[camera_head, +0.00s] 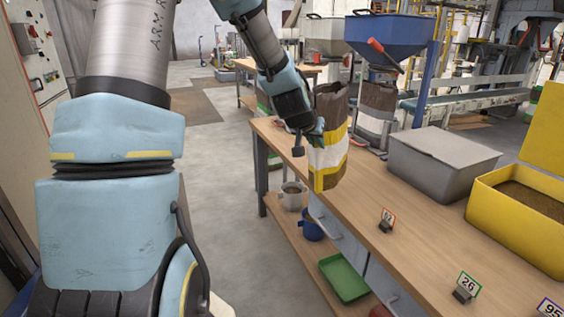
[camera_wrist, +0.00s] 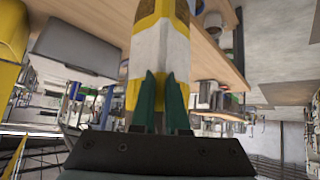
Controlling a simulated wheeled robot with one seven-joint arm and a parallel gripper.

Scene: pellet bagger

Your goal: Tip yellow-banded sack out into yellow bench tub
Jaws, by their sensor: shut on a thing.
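The yellow-banded sack (camera_head: 331,140) is brown at the top, with a white panel and yellow bands below. My gripper (camera_head: 314,135) is shut on its side and holds it upright near the bench's left edge. I cannot tell whether its bottom touches the bench. In the wrist view the sack (camera_wrist: 160,50) stands between the green fingers of my gripper (camera_wrist: 160,100). The yellow bench tub (camera_head: 515,222) is at the right of the bench, with its lid raised and brown pellets inside. The sack is apart from the tub, to its left.
A closed grey tub (camera_head: 440,165) stands on the bench between the sack and the yellow tub. Number cards (camera_head: 386,220) stand along the front edge. A blue hopper (camera_head: 388,38) is behind. A green tray (camera_head: 344,278) and mugs (camera_head: 291,195) are on the lower shelf.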

